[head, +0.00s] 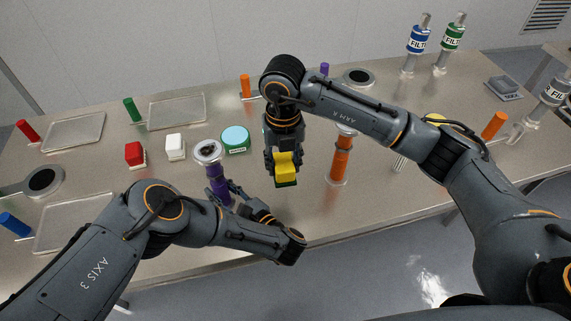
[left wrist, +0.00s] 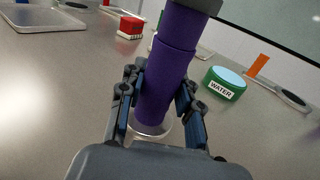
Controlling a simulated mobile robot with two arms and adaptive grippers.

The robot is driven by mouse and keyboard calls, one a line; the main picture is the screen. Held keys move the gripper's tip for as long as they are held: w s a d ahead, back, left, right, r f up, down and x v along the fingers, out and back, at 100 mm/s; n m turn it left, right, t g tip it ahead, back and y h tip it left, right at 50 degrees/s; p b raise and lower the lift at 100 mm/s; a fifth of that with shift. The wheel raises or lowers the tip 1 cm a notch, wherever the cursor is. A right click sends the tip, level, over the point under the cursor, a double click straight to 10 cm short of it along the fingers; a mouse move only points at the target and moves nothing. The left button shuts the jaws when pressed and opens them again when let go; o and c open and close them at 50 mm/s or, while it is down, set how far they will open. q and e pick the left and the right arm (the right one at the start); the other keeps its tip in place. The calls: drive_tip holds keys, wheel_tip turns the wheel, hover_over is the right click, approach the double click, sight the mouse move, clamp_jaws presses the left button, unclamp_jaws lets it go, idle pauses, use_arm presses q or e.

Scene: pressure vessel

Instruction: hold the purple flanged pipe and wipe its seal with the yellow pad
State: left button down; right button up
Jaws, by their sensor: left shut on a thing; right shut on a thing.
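The purple flanged pipe (head: 217,182) stands upright, its grey flange (head: 207,151) with a dark opening facing up. My left gripper (head: 229,200) is shut around the pipe's purple body; the left wrist view shows the body (left wrist: 168,75) between the fingers (left wrist: 158,98). The flange top lies outside that view, so the seal shows only in the head view. My right gripper (head: 283,158) points down and is shut on the yellow pad (head: 286,166), which has a green underside. The pad is held to the right of the pipe, apart from it.
A green round water container (head: 236,139) stands just behind the pipe. A white block (head: 175,147) and a red block (head: 135,153) lie to its left. An orange flanged pipe (head: 340,162) stands to the right. Trays (head: 75,132) and filters (head: 417,42) stand farther off.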

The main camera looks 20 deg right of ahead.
drive_tip(key=w+a+r+m, duration=0.1)
drive_tip(key=w+a+r, duration=0.2)
drive_tip(key=r, duration=0.3)
drive_tip(key=w+a+r, duration=0.2)
drive_tip(key=a+r, duration=0.2)
drive_tip(key=r, duration=0.1)
drive_tip(key=s+a+r+n, duration=0.1)
drive_tip(key=s+a+r, duration=0.1)
drive_tip(key=a+r, duration=0.7)
drive_tip(key=shift+a+f, duration=0.25)
drive_tip(key=shift+f, duration=1.05)
drive_tip(key=shift+a+f, duration=0.2)
drive_tip(key=shift+f, duration=1.1)
drive_tip(key=shift+a+f, duration=0.25)
drive_tip(key=shift+f, duration=1.05)
drive_tip(key=shift+d+f, duration=0.25)
drive_tip(key=shift+f, duration=0.7)
drive_tip(key=shift+s+d, duration=0.2)
drive_tip(key=shift+d, duration=1.65)
drive_tip(key=shift+c, duration=0.4)
drive_tip(key=a, duration=0.4)
drive_tip(key=shift+w, duration=0.15)
wheel_tip(320, 180, up, 3)
drive_tip(key=shift+a+f, duration=0.1)
drive_tip(key=shift+f, duration=0.1)
drive_tip(key=shift+r, duration=2.85)
